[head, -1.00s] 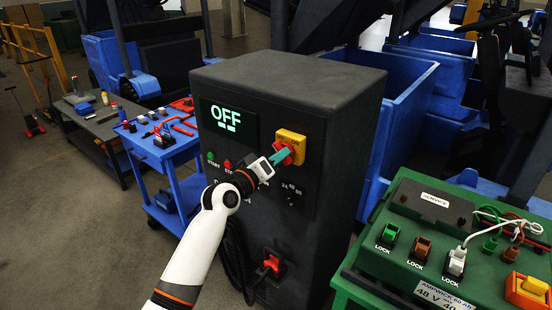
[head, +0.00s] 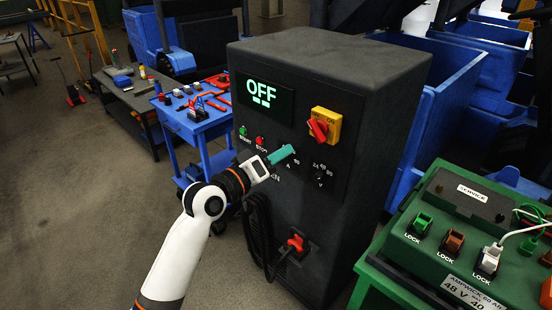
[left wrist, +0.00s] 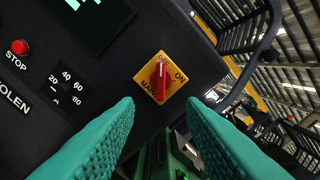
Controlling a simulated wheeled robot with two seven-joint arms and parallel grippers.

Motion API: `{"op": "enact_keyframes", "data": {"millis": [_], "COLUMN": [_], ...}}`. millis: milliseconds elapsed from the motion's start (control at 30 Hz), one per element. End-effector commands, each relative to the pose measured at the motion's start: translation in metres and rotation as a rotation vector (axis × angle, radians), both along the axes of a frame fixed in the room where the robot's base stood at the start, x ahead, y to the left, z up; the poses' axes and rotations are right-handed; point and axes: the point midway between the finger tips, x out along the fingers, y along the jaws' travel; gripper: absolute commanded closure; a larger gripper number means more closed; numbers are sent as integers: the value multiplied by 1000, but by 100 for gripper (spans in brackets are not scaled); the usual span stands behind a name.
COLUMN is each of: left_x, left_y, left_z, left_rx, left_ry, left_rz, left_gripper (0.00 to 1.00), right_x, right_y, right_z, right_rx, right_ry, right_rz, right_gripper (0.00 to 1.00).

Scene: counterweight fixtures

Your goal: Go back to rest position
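My left gripper (head: 281,155) is in front of the dark charger cabinet (head: 330,60), below and left of the red rotary switch (head: 318,130) on its yellow plate (head: 334,117). In the left wrist view the teal fingers (left wrist: 160,125) are spread apart with nothing between them, and the red switch (left wrist: 160,78) lies beyond their tips, apart from them. The cabinet's display (head: 262,93) reads OFF. My right gripper is in neither view.
A red plug (head: 295,243) sits low on the cabinet front. A green battery unit (head: 470,240) with LOCK connectors stands at the right. A blue tool cart (head: 200,125) stands at the left behind my arm. Blue bins (head: 450,90) stand behind the cabinet.

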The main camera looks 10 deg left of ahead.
Motion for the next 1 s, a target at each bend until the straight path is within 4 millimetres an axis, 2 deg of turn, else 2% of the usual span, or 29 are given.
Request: {"op": "enact_keyframes", "data": {"millis": [367,467,567,667,700,767,800,867,900,1000], "left_x": [-2,2,10,13,12,6,0,-13,-23,-57], "left_y": [2,5,14,27,33,42,48,58,63,78], "left_z": [-1,-17,-62,-131,-162,-207,-237,-281,-309,-378], "left_rx": [1,15,58,132,167,224,263,322,363,466], "left_ry": [1,24,83,170,207,261,298,351,385,470], "left_rz": [1,16,58,112,132,157,171,187,194,199], "left_gripper": [64,64,64,64,64,64,64,64,64,64], "right_x": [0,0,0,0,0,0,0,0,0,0], "right_y": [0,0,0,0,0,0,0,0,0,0], "right_z": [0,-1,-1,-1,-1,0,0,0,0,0], "right_rx": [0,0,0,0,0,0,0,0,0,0], "right_ry": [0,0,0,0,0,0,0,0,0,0], "right_rz": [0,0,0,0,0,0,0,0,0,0], "right_gripper": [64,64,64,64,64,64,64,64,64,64]}}
